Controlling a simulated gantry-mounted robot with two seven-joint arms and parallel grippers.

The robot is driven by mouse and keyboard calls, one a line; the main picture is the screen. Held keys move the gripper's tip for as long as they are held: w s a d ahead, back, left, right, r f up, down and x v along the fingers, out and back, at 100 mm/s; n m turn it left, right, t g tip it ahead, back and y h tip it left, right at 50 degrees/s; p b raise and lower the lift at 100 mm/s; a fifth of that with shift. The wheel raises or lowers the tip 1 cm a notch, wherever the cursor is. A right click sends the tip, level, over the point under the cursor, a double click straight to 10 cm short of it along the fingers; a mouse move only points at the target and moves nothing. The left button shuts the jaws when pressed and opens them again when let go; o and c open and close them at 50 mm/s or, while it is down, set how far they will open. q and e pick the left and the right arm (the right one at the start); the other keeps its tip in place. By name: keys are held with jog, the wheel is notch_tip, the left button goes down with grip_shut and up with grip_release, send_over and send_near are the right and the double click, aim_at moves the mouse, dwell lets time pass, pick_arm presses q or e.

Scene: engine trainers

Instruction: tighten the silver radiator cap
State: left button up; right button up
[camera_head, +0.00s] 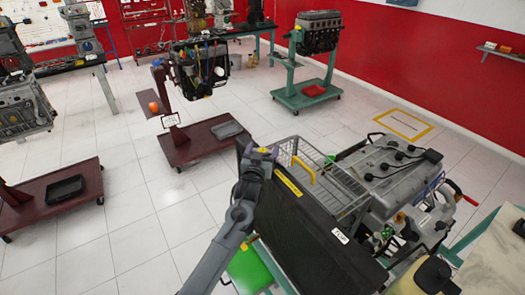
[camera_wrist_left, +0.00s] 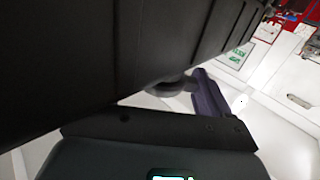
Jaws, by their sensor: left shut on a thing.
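The black radiator (camera_head: 312,232) stands upright at the front of the engine trainer, and it fills the upper left of the left wrist view (camera_wrist_left: 110,50). My left gripper (camera_head: 262,153) is at the radiator's upper far corner, with its arm reaching up from below. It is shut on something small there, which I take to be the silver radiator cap. The fingers hide the cap in the head view. In the left wrist view, a grey rounded part (camera_wrist_left: 172,87) shows beside the purple-dark finger (camera_wrist_left: 208,97), close against the radiator. My right gripper is out of view.
A wire basket (camera_head: 325,180) sits right behind the radiator, with the grey engine (camera_head: 385,165) to its right. A green tray (camera_head: 248,268) is low at the left. Maroon stands (camera_head: 200,140) are farther off, with clear tiled floor between.

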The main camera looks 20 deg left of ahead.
pick_arm(q)
jog(key=shift+m+h, duration=0.3)
jog(key=m+h, duration=0.1)
jog(key=h, duration=0.1)
jog(key=shift+a+m+h, duration=0.1)
jog(key=shift+m+h, duration=0.2)
jog(key=shift+h, duration=0.1)
jog(key=m+h, duration=0.2)
jog(key=h, duration=0.1)
jog(key=shift+h, duration=0.4)
jog(key=m+g+h+b, duration=0.2)
jog(key=m+h+b, duration=0.1)
jog(key=h, duration=0.1)
jog(key=shift+f, duration=0.15)
jog(key=shift+m+g+h+b, duration=0.8)
jog(key=shift+m+h+b, duration=0.15)
jog(key=shift+b, duration=0.2)
jog(key=shift+h, duration=0.25)
jog(key=o, duration=0.9)
